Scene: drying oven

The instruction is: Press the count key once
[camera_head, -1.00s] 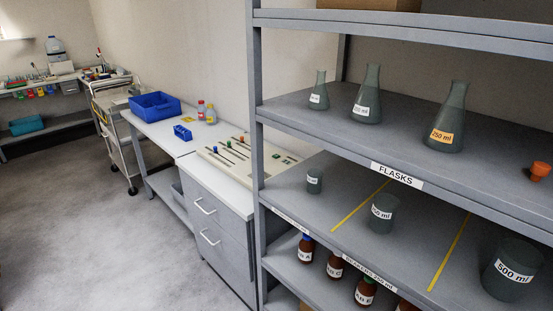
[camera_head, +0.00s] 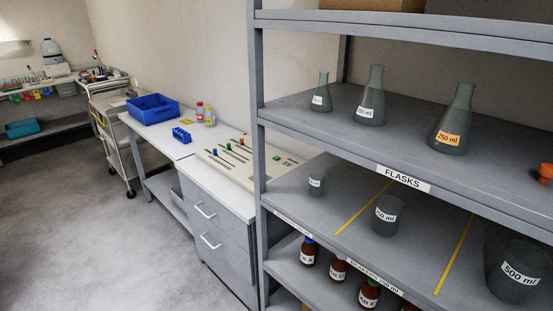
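A cream panel (camera_head: 232,171) with slots and small coloured knobs lies on the white bench top, left of the shelf unit. Its green knob (camera_head: 242,140), red knob (camera_head: 229,146) and blue knob (camera_head: 214,152) stand along its back part. Small dark marks show near its right end. I cannot make out any count key or lettering at this size. Neither of my grippers is in view.
A grey shelf unit (camera_head: 345,197) with flasks, beakers and brown bottles fills the right side. A blue bin (camera_head: 153,109) and a small blue rack (camera_head: 181,135) stand on the bench. A trolley (camera_head: 112,130) stands farther back. The floor at left is clear.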

